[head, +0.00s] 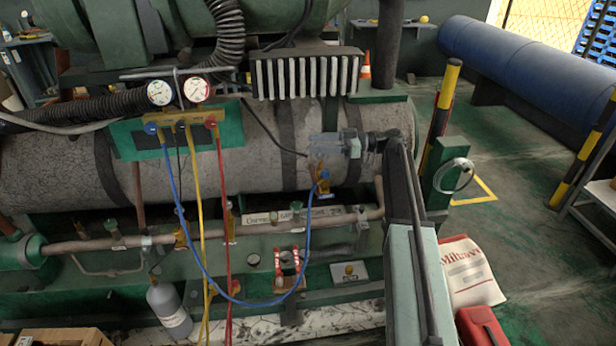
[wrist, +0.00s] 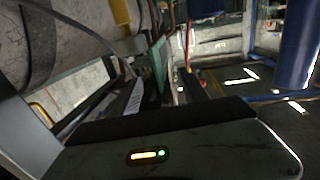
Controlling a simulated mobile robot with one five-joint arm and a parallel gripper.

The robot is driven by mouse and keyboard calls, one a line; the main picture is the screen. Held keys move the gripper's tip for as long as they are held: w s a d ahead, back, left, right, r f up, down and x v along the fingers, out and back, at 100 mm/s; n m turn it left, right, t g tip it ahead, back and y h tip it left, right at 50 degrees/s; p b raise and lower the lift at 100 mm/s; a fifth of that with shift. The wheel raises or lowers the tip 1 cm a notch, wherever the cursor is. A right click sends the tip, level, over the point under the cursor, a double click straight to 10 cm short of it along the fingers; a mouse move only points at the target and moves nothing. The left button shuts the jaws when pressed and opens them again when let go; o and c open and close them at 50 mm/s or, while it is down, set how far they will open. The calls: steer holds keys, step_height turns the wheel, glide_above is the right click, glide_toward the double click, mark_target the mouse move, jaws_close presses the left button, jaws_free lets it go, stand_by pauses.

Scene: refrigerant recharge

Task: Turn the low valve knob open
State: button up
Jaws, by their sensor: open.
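The low valve knob is most likely the blue knob (head: 151,128) at the left end of the brass gauge manifold (head: 182,119). A red knob (head: 211,122) sits at the manifold's right end. My gripper (head: 316,147) is open, pointing left in front of the cracked grey tank, well to the right of the manifold and apart from both knobs. It is just above the brass fitting (head: 322,181) where the blue hose (head: 188,235) ends. Neither knob can be made out in the wrist view. The knob's turn position is too small to read.
Two round gauges (head: 160,92) stand above the manifold. Yellow (head: 197,205) and red hoses (head: 224,205) hang below it. A ribbed black hose (head: 228,35) and a finned block (head: 305,74) are above. A grey cylinder (head: 168,308) stands lower left. Open floor lies to the right.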

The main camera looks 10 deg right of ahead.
steer(key=d+f+m+t+b, duration=0.1)
steer(key=d+f+b, duration=0.3)
steer(key=d+f, duration=0.15)
steer(key=x, duration=0.7)
steer(key=shift+w+a+r, duration=0.2)
steer(key=shift+w+a, duration=0.05)
steer(key=shift+w, duration=0.2)
jaws_close()
